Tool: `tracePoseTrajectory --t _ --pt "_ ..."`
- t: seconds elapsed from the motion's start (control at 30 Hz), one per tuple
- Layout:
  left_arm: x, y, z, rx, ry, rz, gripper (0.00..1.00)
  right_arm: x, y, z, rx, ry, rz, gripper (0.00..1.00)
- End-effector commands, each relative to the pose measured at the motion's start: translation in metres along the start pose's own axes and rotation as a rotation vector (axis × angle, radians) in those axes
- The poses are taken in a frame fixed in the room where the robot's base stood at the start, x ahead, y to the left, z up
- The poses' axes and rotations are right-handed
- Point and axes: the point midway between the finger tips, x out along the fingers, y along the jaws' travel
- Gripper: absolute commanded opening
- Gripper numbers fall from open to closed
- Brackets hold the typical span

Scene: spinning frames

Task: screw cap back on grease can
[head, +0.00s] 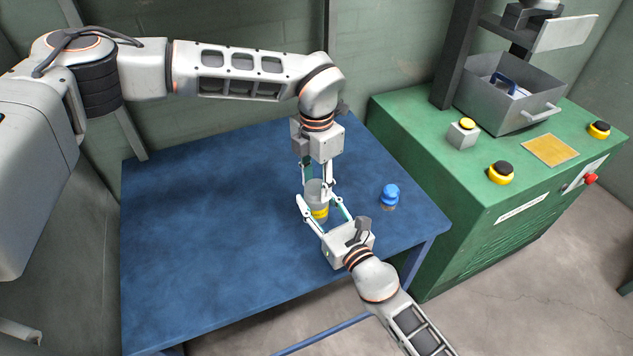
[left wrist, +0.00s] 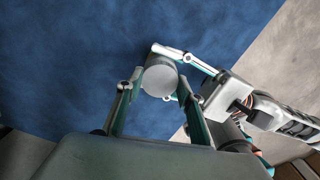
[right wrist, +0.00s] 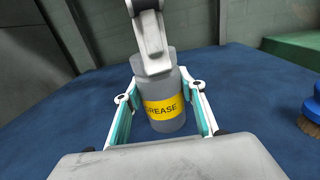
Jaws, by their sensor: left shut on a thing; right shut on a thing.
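The grease can (head: 320,213) is grey with a yellow label and stands upright on the blue table. The label reads GREASE in the right wrist view (right wrist: 165,107). My right gripper (head: 322,206) is shut on the can's body from the side, low near the table. My left gripper (head: 316,186) points straight down over the can, shut on the grey cap. The cap's round top (left wrist: 160,79) shows between the fingers in the left wrist view. In the right wrist view a left finger (right wrist: 152,45) hides most of the cap, so I cannot see how it meets the neck.
A blue brush (head: 390,193) with bristles down sits on the table (head: 200,240), right of the can. A green machine cabinet (head: 440,170) with buttons and a grey metal bin (head: 505,100) stands to the right. The table's left side is clear. A wall is behind.

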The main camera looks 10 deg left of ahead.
Motion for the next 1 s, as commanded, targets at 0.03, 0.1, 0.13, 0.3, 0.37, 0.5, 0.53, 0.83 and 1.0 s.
tracePoseTrajectory --t 0.03,0.1,0.13,0.3,0.37,0.5,0.53,0.83,1.0 --pt "-0.0004 0.0 0.0001 0.089 0.0 0.002 0.11 0.0001 0.0002 0.0004 0.0 -0.001 0.0 0.0" --pt "0.0 -0.0002 0.0 0.22 0.0 0.001 0.11 0.0001 0.0002 0.0004 0.0 -0.001 0.0 0.0" --pt "-0.0001 -0.0002 0.0002 0.277 0.0 0.001 0.11 0.0001 0.0002 0.0004 0.0 -0.001 0.0 0.0" --pt "0.0001 -0.0005 0.0002 0.594 0.0 0.001 0.11 0.0001 0.0002 0.0003 0.0 -0.001 0.0 0.0" --pt "0.0003 -0.0005 0.0001 0.702 0.001 0.001 0.11 0.0001 0.0002 0.0003 0.0 -0.001 0.0 0.0" --pt "0.0003 -0.0005 0.0001 0.906 0.0 0.001 0.11 0.0001 0.0002 0.0003 0.0 0.0 0.0 0.0" --pt "0.0005 -0.0005 0.0001 0.896 0.0 0.001 0.11 0.0001 0.0002 0.0003 0.0 0.0 0.0 0.0" --pt "0.0006 -0.0005 -0.0001 0.89 0.0 0.0 0.56 0.0001 0.0002 0.0003 0.0 0.0 0.0 0.0" --pt "0.0007 -0.0004 -0.0002 0.889 0.0 0.0 0.56 0.0001 0.0002 0.0003 0.0 0.0 0.0 0.0"
